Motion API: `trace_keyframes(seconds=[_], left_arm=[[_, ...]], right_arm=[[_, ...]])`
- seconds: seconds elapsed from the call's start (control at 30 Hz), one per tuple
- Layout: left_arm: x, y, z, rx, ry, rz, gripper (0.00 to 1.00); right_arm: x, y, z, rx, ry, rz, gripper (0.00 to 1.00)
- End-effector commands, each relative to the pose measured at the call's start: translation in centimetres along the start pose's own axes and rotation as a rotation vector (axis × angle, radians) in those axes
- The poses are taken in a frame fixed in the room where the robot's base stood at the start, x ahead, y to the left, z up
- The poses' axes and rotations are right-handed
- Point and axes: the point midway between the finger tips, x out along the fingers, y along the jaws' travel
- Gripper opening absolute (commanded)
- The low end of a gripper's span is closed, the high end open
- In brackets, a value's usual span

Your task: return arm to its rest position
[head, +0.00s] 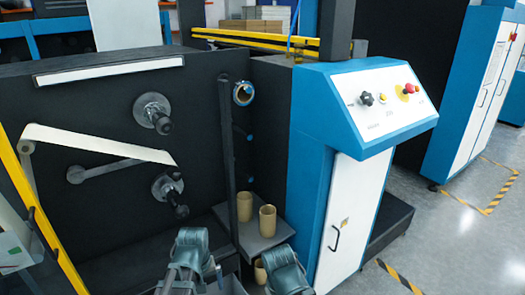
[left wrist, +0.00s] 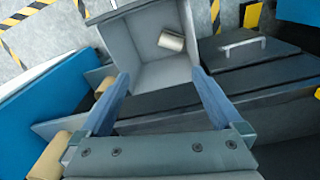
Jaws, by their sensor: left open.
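My left gripper (left wrist: 160,74) is open in the left wrist view, its two blue-grey fingers apart with nothing between them. Beyond the fingertips is an open grey bin (left wrist: 126,40) with one tan roll (left wrist: 171,41) lying inside. In the head view, teal parts of my two arms show at the bottom edge. My right gripper's fingers cannot be made out there. Two tan rolls (head: 244,207) (head: 267,220) stand upright on a grey shelf beside the machine. A third tan roll (head: 260,271) is lower down, partly hidden by my right arm.
The dark machine panel (head: 100,110) carries two spindles (head: 154,113) (head: 169,190) and a pale web (head: 98,143). A blue and white control cabinet (head: 365,95) stands to the right. Open floor (head: 450,240) with striped tape lies beyond it. A grey handle (left wrist: 242,43) is near the bin.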

Motion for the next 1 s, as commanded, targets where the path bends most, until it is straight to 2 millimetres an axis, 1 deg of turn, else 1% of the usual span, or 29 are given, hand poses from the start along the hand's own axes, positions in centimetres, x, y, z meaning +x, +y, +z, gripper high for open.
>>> trace_keyframes(seconds=[0.03,0.27,0.3,0.4,0.6,0.8,0.9,1.0], left_arm=[[0.0,-0.2,0.6,0.075,0.003,0.001,1.00],[-0.1,-0.7,2.0,0.403,0.016,0.003,1.00],[-0.1,0.5,2.7,0.429,0.005,-0.005,1.00],[-0.2,2.2,4.4,0.489,-0.015,-0.025,1.00],[-0.3,5.1,7.9,0.608,-0.050,-0.067,1.00],[-0.5,7.5,11.5,0.725,-0.078,-0.113,1.00],[-3.3,7.4,11.2,0.720,-0.080,-0.115,1.00],[-5.2,7.5,11.0,0.719,-0.079,-0.114,1.00]], right_arm=[[0.0,0.0,0.0,0.000,0.000,0.000,0.00],[0.0,0.0,0.0,0.000,0.000,0.000,0.00],[0.0,0.0,0.0,0.000,0.000,0.000,0.00],[0.0,0.0,0.0,0.000,0.000,0.000,0.00],[0.0,0.0,0.0,0.000,0.000,0.000,0.00],[0.0,0.0,0.0,0.000,0.000,0.000,0.00],[-2.7,0.3,0.2,0.000,0.000,0.000,0.00],[-4.7,0.5,0.3,0.000,0.000,0.000,0.00]])
